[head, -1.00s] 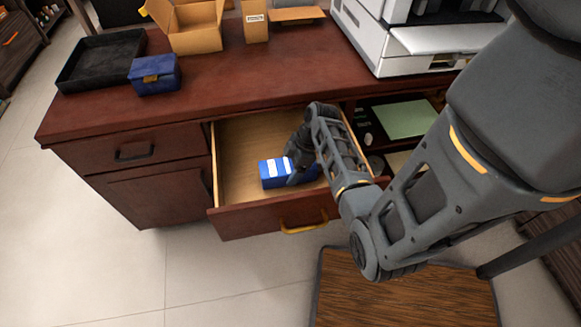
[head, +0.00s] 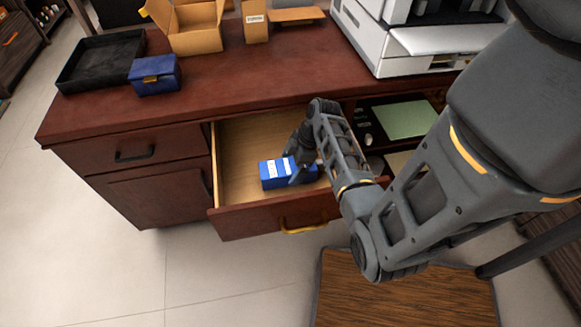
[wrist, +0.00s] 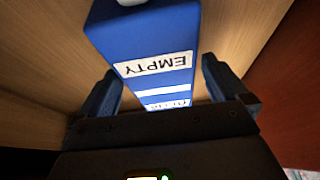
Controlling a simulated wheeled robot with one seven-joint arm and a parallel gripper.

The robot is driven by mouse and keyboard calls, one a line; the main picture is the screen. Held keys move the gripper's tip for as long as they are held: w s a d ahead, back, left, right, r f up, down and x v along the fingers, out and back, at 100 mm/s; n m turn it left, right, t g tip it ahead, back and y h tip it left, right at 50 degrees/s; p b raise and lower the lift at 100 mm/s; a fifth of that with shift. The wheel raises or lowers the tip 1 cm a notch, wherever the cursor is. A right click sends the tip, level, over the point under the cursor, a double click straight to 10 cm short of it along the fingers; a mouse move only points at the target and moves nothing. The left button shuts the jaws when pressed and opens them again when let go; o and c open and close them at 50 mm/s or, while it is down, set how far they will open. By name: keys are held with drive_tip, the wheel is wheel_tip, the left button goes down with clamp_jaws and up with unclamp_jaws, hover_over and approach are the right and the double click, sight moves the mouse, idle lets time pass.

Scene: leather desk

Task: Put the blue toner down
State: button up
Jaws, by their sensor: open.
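The blue toner (head: 273,173), a blue box with white label strips, lies in the open drawer (head: 238,142). In the wrist view the toner (wrist: 150,40) shows a label reading "EMPTY" and sits between the two fingers. My gripper (head: 300,168) is at the toner's right end in the head view. In the wrist view my gripper (wrist: 160,85) is open, with a gap between the toner and the finger on each side. The toner appears to rest on the drawer floor. Its right end is partly hidden by my gripper.
The drawer's front has a yellow handle (head: 303,226). On the desk (head: 225,85) are a black tray (head: 88,75), a dark blue box (head: 154,76), an open cardboard box (head: 195,35) and a white printer (head: 385,50). An open shelf (head: 375,140) lies right of the drawer.

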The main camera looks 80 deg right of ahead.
drive_tip(key=v, duration=1)
drive_tip(key=shift+r, duration=0.35)
idle(0.6)
